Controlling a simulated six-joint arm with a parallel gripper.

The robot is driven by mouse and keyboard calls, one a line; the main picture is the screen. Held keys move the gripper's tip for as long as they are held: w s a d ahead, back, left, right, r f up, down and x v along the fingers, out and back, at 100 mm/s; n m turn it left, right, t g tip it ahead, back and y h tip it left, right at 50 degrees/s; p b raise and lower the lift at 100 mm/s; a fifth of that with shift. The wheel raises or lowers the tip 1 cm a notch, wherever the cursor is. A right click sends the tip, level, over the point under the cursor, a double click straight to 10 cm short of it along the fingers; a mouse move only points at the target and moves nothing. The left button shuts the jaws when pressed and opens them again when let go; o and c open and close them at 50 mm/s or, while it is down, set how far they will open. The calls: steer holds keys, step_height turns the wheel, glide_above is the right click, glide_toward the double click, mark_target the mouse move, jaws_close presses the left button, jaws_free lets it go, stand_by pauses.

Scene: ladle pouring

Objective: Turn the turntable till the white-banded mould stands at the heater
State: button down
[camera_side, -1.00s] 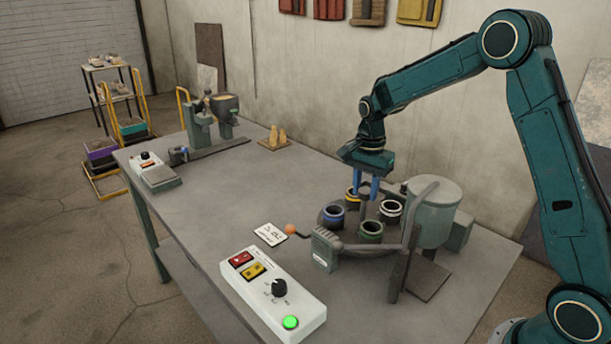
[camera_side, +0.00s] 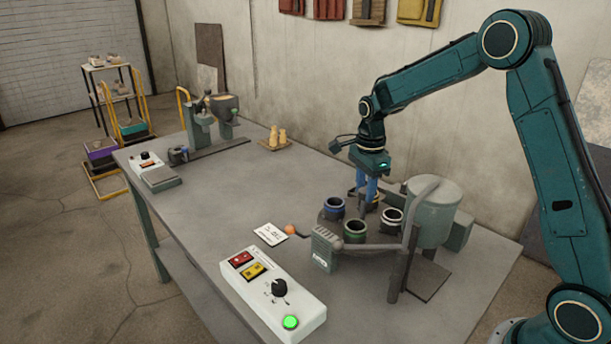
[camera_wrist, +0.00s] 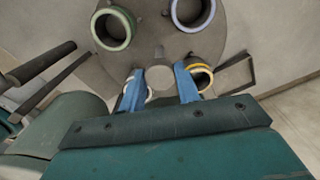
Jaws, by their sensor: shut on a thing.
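The turntable (camera_wrist: 125,65) is a dark round plate carrying dark moulds with coloured bands. In the side view, the white-banded mould (camera_side: 391,219) is at the right, near the grey-green drum. The green-banded mould (camera_side: 355,231) is at the front, the blue-banded mould (camera_side: 333,207) at the left. The yellow-banded mould (camera_wrist: 203,76) is at the back, partly hidden by my fingers in the side view. My gripper (camera_side: 364,198) is upright over the turntable's middle, its blue fingers shut on the round centre knob (camera_wrist: 160,78). I cannot tell for certain which part is the heater.
The grey-green drum (camera_side: 434,212) and a curved bar stand close at the turntable's right. A ribbed block (camera_side: 325,250) with an orange-knobbed lever is in front. A control box (camera_side: 272,292) with a lit green button lies nearer. The table's middle left is clear.

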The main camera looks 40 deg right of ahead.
steer(key=shift+r+m, duration=0.1)
steer(key=shift+m, duration=7.5)
steer(key=c, duration=1)
jaws_free()
step_height(320, 180, up, 14)
steer(key=shift+f, duration=0.1)
